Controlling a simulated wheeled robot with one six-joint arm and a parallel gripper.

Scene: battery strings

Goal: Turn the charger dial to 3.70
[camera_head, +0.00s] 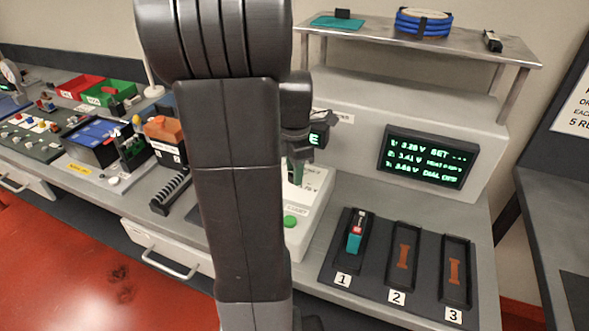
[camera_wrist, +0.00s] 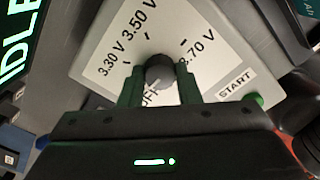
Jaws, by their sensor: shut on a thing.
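The charger dial is a dark round knob (camera_wrist: 159,69) on a pale panel (camera_wrist: 95,50) marked OFF, 3.30 V, 3.50 V and 3.70 V. In the wrist view, my gripper (camera_wrist: 159,80) has its two green fingers shut on the knob, one on each side. The 3.70 V mark is to the right of the knob and OFF is just below it. The knob's pointer is hard to make out. In the head view, my gripper (camera_head: 297,170) reaches down onto the charger (camera_head: 314,215), and my arm hides part of it.
A dark screen (camera_head: 425,158) shows green voltage lines and seems to read "DIAL OFF". A green START button (camera_head: 291,221) is on the charger's front. Tray 1 (camera_head: 343,268) holds a teal battery; trays 2 (camera_head: 397,284) and 3 (camera_head: 455,297) hold none. A shelf (camera_head: 440,45) stands above.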

